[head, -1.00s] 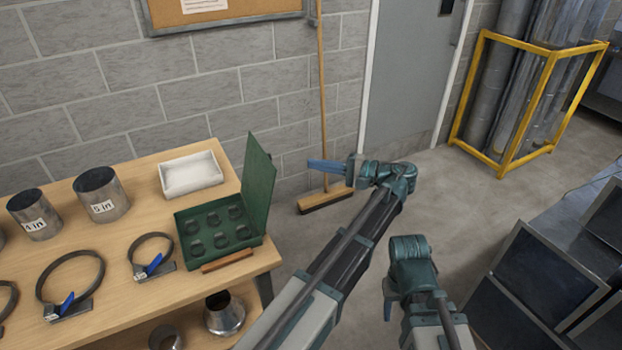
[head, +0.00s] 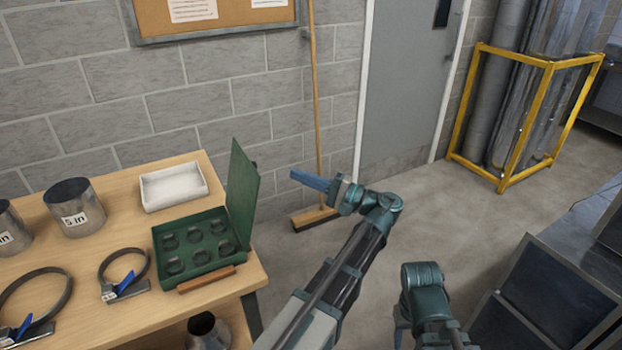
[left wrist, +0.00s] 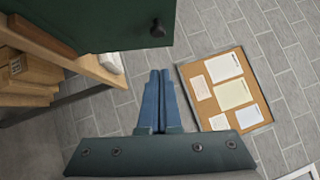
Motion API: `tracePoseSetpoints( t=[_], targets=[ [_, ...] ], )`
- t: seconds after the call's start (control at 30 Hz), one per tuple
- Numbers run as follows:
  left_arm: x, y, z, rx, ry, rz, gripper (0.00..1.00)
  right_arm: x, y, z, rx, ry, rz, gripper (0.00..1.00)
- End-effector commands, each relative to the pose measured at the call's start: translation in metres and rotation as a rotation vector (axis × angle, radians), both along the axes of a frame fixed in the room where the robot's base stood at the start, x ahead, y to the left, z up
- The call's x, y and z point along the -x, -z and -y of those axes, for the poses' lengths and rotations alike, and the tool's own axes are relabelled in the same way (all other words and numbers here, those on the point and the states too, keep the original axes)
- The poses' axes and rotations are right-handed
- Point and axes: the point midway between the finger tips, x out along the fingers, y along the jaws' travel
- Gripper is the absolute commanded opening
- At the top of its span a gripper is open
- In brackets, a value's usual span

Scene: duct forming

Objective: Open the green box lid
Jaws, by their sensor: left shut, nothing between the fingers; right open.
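The green box (head: 190,262) sits near the right end of the wooden table, with several dark rings in it. Its green lid (head: 242,192) stands raised, roughly upright, along the box's right side. My left gripper (head: 308,181) is shut and empty, with blue fingers in the air right of the lid and apart from it. In the left wrist view the shut fingers (left wrist: 160,82) point past the lid (left wrist: 95,22), which carries a dark knob. My right gripper (head: 400,325) is low at the right, open, its fingers mostly hidden behind its wrist.
A white tray (head: 174,187) stands behind the box. A brown bar (head: 206,279) lies along its front. Ring clamps (head: 123,275) and a metal duct (head: 75,207) are left. A broom (head: 318,120) leans on the wall; open floor lies right of the table.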

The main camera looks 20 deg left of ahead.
Motion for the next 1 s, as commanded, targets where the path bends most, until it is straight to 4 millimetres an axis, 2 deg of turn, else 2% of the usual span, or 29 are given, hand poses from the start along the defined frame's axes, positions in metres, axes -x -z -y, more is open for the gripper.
tracePoseSetpoints(
  t=[0.03, 0.2, 0.4, 0.6, 1.0],
  targets=[
    [0.001, -0.004, -0.012, 0.0, -0.003, 0.0, 0.0, 0.0, -0.004, 0.0, 0.0, 0.0, 0.0, 0.5],
    [0.0, -0.009, -0.044, 0.001, -0.002, 0.0, 0.0, 0.0, -0.009, 0.0, 0.0, 0.0, 0.0, 0.5],
    [0.019, -0.016, -0.064, 0.001, 0.0, 0.001, 0.0, 0.0, -0.016, 0.0, 0.0, 0.0, 0.0, 0.5],
    [0.026, -0.018, -0.072, 0.001, 0.001, 0.001, 0.0, 0.0, -0.018, 0.0, 0.0, 0.0, 0.0, 0.5],
    [0.027, -0.018, -0.073, 0.001, 0.001, 0.001, 0.0, 0.0, -0.019, 0.0, 0.0, 0.0, 0.0, 0.5]
  ],
)
